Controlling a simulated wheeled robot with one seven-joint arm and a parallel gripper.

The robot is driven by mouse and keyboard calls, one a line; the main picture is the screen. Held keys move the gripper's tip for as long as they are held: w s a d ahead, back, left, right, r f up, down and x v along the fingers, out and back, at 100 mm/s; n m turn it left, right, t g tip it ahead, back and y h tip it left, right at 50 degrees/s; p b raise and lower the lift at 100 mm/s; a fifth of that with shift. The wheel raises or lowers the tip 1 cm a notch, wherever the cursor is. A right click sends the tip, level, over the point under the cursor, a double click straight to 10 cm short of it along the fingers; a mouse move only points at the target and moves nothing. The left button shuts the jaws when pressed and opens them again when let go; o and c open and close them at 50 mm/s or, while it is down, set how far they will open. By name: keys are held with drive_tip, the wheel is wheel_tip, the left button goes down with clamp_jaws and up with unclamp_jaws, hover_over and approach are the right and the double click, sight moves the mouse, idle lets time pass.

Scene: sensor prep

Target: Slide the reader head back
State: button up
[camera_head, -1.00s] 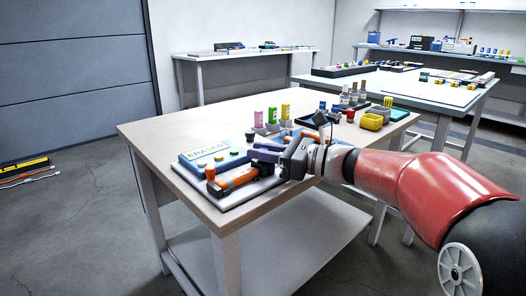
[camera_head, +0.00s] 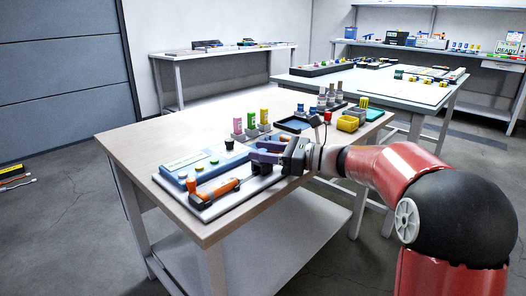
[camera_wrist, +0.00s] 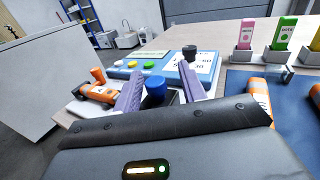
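A dark block with a blue knob (camera_wrist: 155,87), which looks like the reader head, sits on a pale base plate (camera_head: 228,208) at the table's near side. My gripper (camera_head: 266,153) is low over the plate, its two purple fingers on either side of the knob. In the wrist view my gripper (camera_wrist: 158,92) shows its fingers apart, with narrow gaps beside the knob; contact lower down is hidden. An orange-bodied part (camera_head: 222,188) with an orange knob lies left of the block, with a gap between them. A blue console (camera_head: 190,172) with coloured buttons stands behind it.
Pink (camera_head: 237,126), green and yellow cards stand in grey holders behind my gripper. A dark blue tray (camera_head: 292,124), bottles and a yellow bin (camera_head: 348,123) are to the right. The table's left half (camera_head: 165,140) is clear.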

drive_tip(key=v, duration=0.7)
drive_tip(key=shift+s+d, duration=0.1)
drive_tip(key=shift+d, duration=0.3)
drive_tip(key=s+f+n+g+h, duration=0.1)
drive_tip(key=s+f+n+h, duration=0.35)
drive_tip(key=s, duration=0.45)
drive_tip(key=s+f+n+g+h, duration=0.1)
drive_tip(key=s+f+n+h, duration=0.3)
drive_tip(key=s, duration=0.5)
drive_tip(key=s+d+f+n+t+h, duration=0.3)
drive_tip(key=s+d+f+n+h, duration=0.1)
drive_tip(key=s+d+n+h, duration=0.5)
drive_tip(key=s+d+n, duration=0.2)
drive_tip(key=n, duration=0.1)
drive_tip(key=shift+s+f, duration=0.3)
drive_tip(key=shift+s, duration=0.05)
